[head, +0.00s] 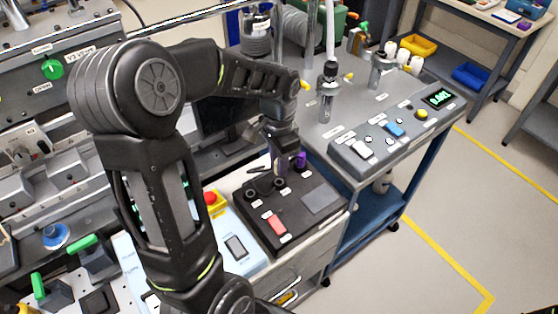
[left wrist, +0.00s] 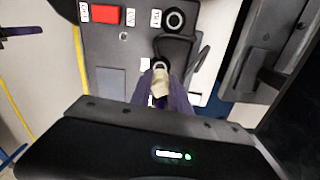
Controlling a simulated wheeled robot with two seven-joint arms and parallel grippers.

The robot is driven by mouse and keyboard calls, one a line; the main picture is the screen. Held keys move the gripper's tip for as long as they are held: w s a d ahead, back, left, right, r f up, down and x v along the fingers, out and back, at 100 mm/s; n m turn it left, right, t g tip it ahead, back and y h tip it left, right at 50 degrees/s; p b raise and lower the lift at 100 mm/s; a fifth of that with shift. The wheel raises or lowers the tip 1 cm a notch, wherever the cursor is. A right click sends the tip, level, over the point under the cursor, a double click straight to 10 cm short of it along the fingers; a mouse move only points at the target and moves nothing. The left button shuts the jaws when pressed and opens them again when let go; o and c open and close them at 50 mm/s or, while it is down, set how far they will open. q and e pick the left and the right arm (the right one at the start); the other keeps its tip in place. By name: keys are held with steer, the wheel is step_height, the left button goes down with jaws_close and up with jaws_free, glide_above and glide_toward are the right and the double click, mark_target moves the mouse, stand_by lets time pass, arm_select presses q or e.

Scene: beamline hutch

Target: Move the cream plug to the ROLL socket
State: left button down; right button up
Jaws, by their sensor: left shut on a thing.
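My left gripper (head: 288,163) is low over the dark control box (head: 322,201) and hides part of its top. In the left wrist view the purple fingers (left wrist: 162,92) are closed around the cream plug (left wrist: 160,87). A dark round ring with a pale rim (left wrist: 159,65) shows right at the plug's far end; I cannot tell whether the plug is seated in it or just above it. Another round black socket (left wrist: 174,20) lies farther along the box. The labels are too small to read, so I cannot tell which socket is ROLL. My right gripper is not in view.
A red rocker switch (head: 276,224) and a grey square pad (head: 321,202) are on the box. Open floor lies at right.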

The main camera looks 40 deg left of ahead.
arm_select(q)
steer(key=shift+f+b, duration=0.85)
steer(key=shift+f, duration=0.65)
steer(key=shift+f+b, duration=0.45)
steer(key=shift+f, duration=0.1)
steer(key=c, duration=1.1)
jaws_free()
steer(key=shift+c, duration=0.2)
steer(key=shift+r, duration=0.15)
step_height(320, 180, up, 8)
steer(key=shift+f, duration=0.2)
